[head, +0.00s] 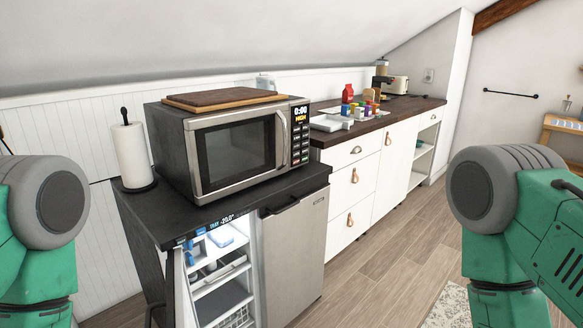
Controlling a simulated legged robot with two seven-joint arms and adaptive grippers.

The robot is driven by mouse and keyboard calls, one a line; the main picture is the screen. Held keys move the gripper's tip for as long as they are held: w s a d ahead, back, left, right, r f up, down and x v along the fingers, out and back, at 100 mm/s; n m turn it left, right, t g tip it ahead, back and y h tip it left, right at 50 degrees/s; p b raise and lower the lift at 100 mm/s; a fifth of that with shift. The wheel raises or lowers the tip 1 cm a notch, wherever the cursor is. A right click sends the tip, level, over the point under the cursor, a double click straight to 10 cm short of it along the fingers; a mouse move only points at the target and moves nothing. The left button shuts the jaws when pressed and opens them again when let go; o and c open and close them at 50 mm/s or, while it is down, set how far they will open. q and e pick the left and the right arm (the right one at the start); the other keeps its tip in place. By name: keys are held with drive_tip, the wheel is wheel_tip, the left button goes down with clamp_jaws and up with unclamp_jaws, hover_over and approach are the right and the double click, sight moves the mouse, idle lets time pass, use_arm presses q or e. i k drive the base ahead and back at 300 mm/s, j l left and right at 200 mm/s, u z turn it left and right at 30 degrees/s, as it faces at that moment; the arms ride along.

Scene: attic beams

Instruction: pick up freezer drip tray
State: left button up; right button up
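A small freezer (291,262) stands under the microwave in the head view. Its left part shows a lit, open interior with white shelves, and a display reading about -20 on its top edge. A pale blue-and-white item (222,237) lies near the top of that interior; I cannot tell whether it is the freezer drip tray. A grey shelf or drawer (220,270) sits below it. Neither of my grippers is in view. Only green and grey links of my arms show at the left and right edges, in front of the freezer and apart from it.
A microwave (240,152) with a wooden board (226,98) on top and a paper towel roll (133,154) stand on the black top. A white cabinet (354,197) to the right carries a white tray (330,122) and small colourful items.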

sight(328, 123)
drive_tip(key=i+l, duration=0.2)
drive_tip(key=i+l+u, duration=0.15)
drive_tip(key=l, duration=0.3)
drive_tip(key=i+l, duration=0.2)
drive_tip(key=l, duration=0.15)
drive_tip(key=i+l+u, duration=0.1)
drive_tip(key=i+l, duration=0.25)
drive_tip(key=l, duration=0.35)
drive_tip(key=i+l+u, duration=0.15)
drive_tip(key=l, duration=0.2)
drive_tip(key=i+l, duration=0.2)
drive_tip(key=l, duration=0.15)
